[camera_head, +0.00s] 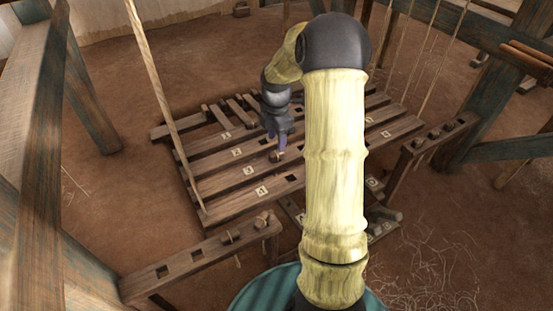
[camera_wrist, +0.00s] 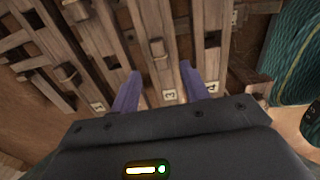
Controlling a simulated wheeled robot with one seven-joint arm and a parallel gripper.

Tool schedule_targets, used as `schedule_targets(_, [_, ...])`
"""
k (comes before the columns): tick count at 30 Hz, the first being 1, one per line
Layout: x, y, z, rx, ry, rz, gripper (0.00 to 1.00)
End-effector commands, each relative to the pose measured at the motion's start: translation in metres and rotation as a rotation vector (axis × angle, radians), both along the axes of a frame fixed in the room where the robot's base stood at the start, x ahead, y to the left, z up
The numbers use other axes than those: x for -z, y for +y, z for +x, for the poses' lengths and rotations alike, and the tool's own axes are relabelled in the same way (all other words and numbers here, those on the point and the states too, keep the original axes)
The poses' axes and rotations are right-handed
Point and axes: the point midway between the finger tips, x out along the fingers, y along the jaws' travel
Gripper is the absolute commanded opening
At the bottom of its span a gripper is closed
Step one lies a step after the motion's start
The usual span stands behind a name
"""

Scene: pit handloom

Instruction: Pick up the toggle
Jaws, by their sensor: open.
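A small wooden toggle-like peg (camera_wrist: 157,48) stands in the plank labelled 3 in the wrist view. It also shows in the head view (camera_head: 274,157), just below the fingertips. My gripper (camera_wrist: 160,83) is open, with purple fingers either side of that plank; nothing is held between them. In the head view my gripper (camera_head: 278,146) points down over the slatted frame. The peg lies ahead of the fingertips in the wrist view, and I cannot tell how far.
Planks beside it have empty dark slots (camera_wrist: 212,39). A left rail (camera_head: 190,261) and a right rail (camera_head: 408,154) carry more wooden pegs. A slanting pole (camera_head: 160,88) and hanging cords (camera_head: 431,65) stand around the frame. A teal ribbed object (camera_wrist: 293,55) is at right.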

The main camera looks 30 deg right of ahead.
Motion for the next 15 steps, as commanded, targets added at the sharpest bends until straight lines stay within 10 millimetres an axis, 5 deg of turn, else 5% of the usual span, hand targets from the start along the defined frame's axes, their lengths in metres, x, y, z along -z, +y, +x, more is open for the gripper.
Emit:
schedule_targets(7, [0.009, 0.000, 0.000, 0.000, 0.001, 0.000, 0.45])
schedule_targets(15, [0.048, 0.000, 0.000, -0.001, 0.001, 0.001, 0.45])
